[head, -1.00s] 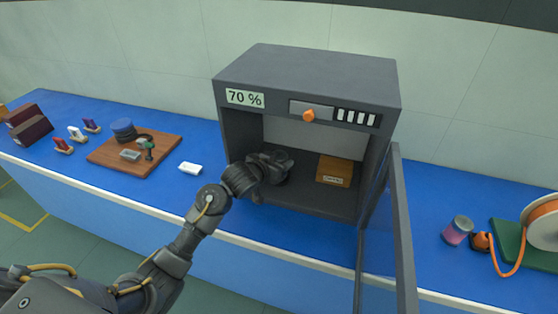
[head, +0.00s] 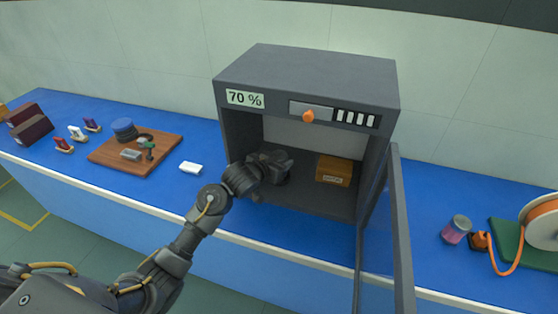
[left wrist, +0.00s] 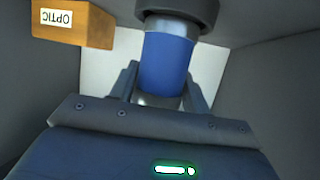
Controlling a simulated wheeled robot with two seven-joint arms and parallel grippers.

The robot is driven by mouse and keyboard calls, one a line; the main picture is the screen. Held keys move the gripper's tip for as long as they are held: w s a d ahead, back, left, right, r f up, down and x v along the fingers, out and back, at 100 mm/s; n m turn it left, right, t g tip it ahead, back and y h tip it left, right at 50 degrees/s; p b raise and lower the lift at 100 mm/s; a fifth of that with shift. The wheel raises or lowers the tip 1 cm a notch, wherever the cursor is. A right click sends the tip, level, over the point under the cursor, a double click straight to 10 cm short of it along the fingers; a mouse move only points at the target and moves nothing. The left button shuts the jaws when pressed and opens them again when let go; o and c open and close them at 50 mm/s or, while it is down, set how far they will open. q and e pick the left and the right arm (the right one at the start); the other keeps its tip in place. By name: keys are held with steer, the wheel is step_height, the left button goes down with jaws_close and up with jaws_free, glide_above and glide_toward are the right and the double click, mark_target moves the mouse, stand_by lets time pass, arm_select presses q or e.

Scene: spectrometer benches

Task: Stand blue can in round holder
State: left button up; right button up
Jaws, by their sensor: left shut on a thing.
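My left gripper (head: 276,167) reaches into the open grey cabinet and hides what it holds in the head view. In the left wrist view, which appears upside down, the blue can (left wrist: 168,62) sits between the two fingers of my left gripper (left wrist: 161,88), shut on it. The can's far end meets a dark round ring (left wrist: 182,10), seemingly the round holder, at the top edge. I cannot tell whether the can is seated in it or just at its mouth. My right gripper is not in view.
An orange-brown box (head: 334,170) stands right of my gripper inside the cabinet (head: 308,75); its label shows in the left wrist view (left wrist: 72,25). The cabinet's glass door (head: 400,235) stands open at the right. A pinkish jar (head: 456,229) and a wooden board (head: 137,154) are on the blue bench outside.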

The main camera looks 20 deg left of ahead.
arm_select(q)
steer(key=shift+f+b, duration=0.35)
steer(key=shift+f, duration=0.25)
steer(key=o, duration=0.8)
steer(key=shift+s+a+r+p, duration=0.15)
steer(key=shift+s+r+p, duration=0.25)
steer(key=shift+p, duration=0.35)
steer(key=p+v, duration=0.3)
steer(key=v, duration=0.1)
steer(key=shift+s+p, duration=0.2)
steer(key=shift+p, duration=0.2)
steer(key=p+v, duration=0.4)
steer(key=v, duration=0.1)
steer(key=shift+s+a, duration=0.15)
steer(key=shift+s, duration=0.15)
steer(key=shift+f, duration=0.1)
